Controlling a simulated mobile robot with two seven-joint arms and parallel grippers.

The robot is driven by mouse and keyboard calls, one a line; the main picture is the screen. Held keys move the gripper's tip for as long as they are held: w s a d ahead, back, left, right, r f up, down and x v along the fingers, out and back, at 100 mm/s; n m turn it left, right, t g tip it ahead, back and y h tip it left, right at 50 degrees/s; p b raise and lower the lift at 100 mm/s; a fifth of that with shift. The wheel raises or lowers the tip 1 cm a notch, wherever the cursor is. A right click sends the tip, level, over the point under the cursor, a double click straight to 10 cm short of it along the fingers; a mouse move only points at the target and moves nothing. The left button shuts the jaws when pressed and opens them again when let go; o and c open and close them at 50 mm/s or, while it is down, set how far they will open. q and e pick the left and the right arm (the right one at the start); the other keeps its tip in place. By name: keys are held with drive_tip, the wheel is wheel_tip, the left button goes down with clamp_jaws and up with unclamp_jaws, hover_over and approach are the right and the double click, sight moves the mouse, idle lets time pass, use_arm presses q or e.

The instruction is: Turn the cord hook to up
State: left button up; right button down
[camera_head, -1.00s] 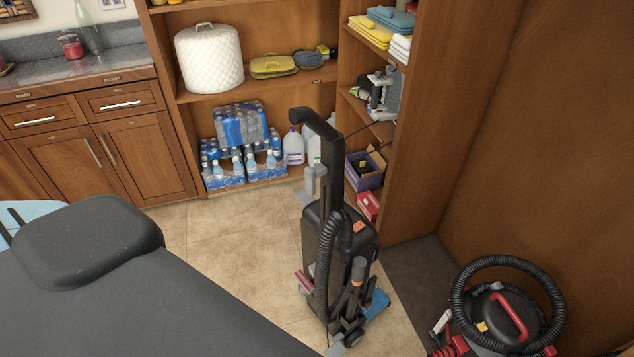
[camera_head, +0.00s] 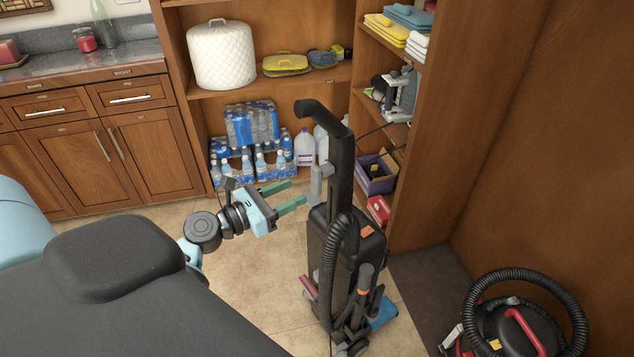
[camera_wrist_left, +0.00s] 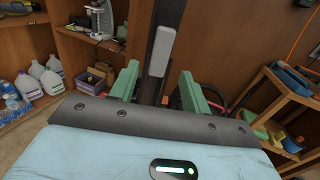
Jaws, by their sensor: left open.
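The upright vacuum cleaner (camera_head: 345,245) stands on the tile floor, black with a tall handle. Its grey cord hook (camera_head: 318,182) sits on the left side of the handle, its longer part hanging downward. My left gripper (camera_head: 297,194) is just left of the hook, its green fingers apart and pointing at it. In the left wrist view, the pale grey hook (camera_wrist_left: 161,50) shows beyond and between the two open fingers (camera_wrist_left: 158,80), and nothing is held. Whether a finger touches the hook cannot be told. My right gripper is not in view.
Wooden shelves (camera_head: 270,80) behind hold water bottle packs (camera_head: 250,125) and jugs (camera_head: 305,147). A purple box (camera_head: 378,177) is on the side shelf. A canister vacuum (camera_head: 515,325) stands at the lower right. Floor left of the vacuum is clear.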

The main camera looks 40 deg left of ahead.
sight(313, 183)
use_arm(q)
drive_tip(key=shift+x, duration=3.9)
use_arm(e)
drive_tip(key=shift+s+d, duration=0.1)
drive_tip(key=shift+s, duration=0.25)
use_arm(q)
drive_tip(key=c, duration=1)
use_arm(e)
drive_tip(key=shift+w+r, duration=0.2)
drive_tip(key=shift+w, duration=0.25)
use_arm(q)
drive_tip(key=shift+f, duration=0.1)
